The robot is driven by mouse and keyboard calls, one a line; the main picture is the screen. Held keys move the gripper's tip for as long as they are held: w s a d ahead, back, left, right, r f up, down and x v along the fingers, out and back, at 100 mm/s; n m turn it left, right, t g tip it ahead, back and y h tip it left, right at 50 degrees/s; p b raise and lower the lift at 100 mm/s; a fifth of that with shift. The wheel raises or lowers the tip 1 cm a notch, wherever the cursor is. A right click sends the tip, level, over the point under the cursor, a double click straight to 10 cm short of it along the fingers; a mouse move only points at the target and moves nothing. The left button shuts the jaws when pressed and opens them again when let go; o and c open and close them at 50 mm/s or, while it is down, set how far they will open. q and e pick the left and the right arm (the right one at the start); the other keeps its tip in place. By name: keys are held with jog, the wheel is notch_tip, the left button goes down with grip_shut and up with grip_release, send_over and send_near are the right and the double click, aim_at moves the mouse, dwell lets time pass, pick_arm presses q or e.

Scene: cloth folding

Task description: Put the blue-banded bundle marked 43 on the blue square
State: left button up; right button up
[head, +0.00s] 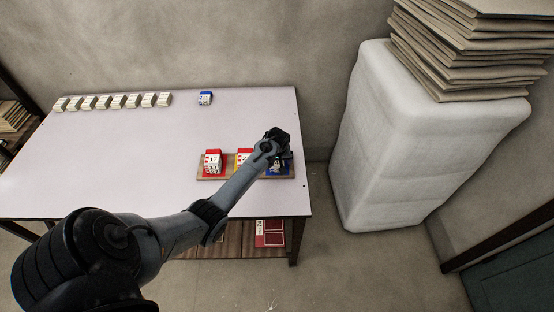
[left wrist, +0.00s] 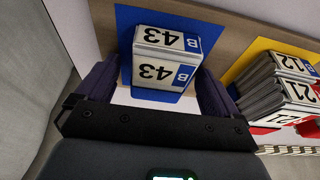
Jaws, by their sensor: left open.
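The blue-banded bundle marked 43 (left wrist: 163,70) is a stack of white plates, seen in the left wrist view over the blue square (left wrist: 127,18). Blue shows around it, and it appears to rest on the square. My left gripper (left wrist: 157,90) is open, with one dark finger on each side of the bundle. In the head view my left gripper (head: 278,150) is above the right end of the wooden board, and the blue square (head: 284,171) shows below it. The bundle is mostly hidden there. My right gripper is not in view.
On the wooden board (head: 201,178), a red-marked bundle 17 (head: 212,162) and a yellow-square bundle (left wrist: 283,85) stand to the left. Another blue-marked bundle (head: 205,98) and several white bundles (head: 117,101) are at the table's back. The table's middle (head: 130,145) is clear.

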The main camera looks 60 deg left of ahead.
aim_at(277, 166)
pick_arm(q)
jog(key=p+v, duration=0.3)
jog(key=v, duration=0.8)
jog(key=s+d+r+m+h, duration=0.1)
jog(key=s+d+m, duration=0.3)
jog(key=s+d, duration=0.3)
jog(key=s+d+m+t+h, duration=0.1)
jog(key=s+d+m, duration=0.4)
jog(key=d, duration=1.1)
jog(key=s+d+r+m+t+h, duration=0.1)
jog(key=s+d+m, duration=0.4)
jog(key=s+d, duration=0.5)
jog(key=shift+d+r, duration=0.35)
jog(key=shift+d, duration=0.6)
